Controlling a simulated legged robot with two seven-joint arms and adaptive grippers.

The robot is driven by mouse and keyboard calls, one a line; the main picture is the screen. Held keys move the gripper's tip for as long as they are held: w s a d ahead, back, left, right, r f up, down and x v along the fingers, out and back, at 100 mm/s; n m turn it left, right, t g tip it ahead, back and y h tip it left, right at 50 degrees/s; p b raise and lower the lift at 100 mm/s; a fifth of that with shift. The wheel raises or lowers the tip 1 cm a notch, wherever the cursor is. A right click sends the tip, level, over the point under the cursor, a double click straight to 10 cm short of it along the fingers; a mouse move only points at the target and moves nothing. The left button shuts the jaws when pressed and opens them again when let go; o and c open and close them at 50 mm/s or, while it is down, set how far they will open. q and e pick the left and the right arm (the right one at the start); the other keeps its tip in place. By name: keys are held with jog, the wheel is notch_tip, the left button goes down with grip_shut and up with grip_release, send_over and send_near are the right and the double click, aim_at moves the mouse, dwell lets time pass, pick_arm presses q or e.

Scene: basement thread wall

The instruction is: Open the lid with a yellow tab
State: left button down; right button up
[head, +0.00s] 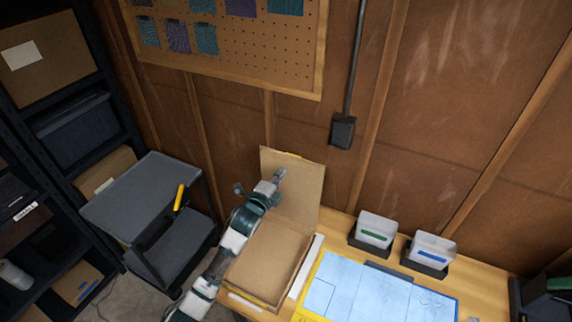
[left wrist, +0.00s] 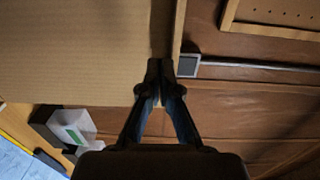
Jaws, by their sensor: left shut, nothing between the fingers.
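A brown cardboard box (head: 267,262) stands on the wooden bench, and its inside shows empty. Its lid (head: 300,197) stands up, roughly upright, along the box's far side near the wall. My left gripper (head: 280,174) is shut and empty, at the upper left part of the lid. In the left wrist view its closed fingertips (left wrist: 161,70) are beside the edge of the cardboard lid (left wrist: 75,50); I cannot tell if they touch it. My right gripper is not in view.
A blue and yellow mat (head: 360,293) lies right of the box. Two small bins with a green label (head: 375,230) and a blue label (head: 431,250) stand behind it. A grey cart (head: 140,192) stands left. A pegboard (head: 240,57) hangs above.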

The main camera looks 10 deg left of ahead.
aim_at(293, 155)
pick_arm(q)
jog(key=x, duration=0.4)
jog(key=shift+w+a+p, duration=0.1)
jog(key=shift+w+p, duration=0.15)
jog(key=shift+p, duration=0.1)
jog(key=shift+w+d, duration=0.2)
jog(key=shift+w, duration=0.1)
jog(key=shift+g, duration=0.4)
jog(key=x, duration=0.5)
jog(key=shift+w+d+r, duration=0.1)
jog(key=shift+w+r, duration=0.1)
jog(key=shift+w+f, duration=0.1)
jog(key=shift+w, duration=0.1)
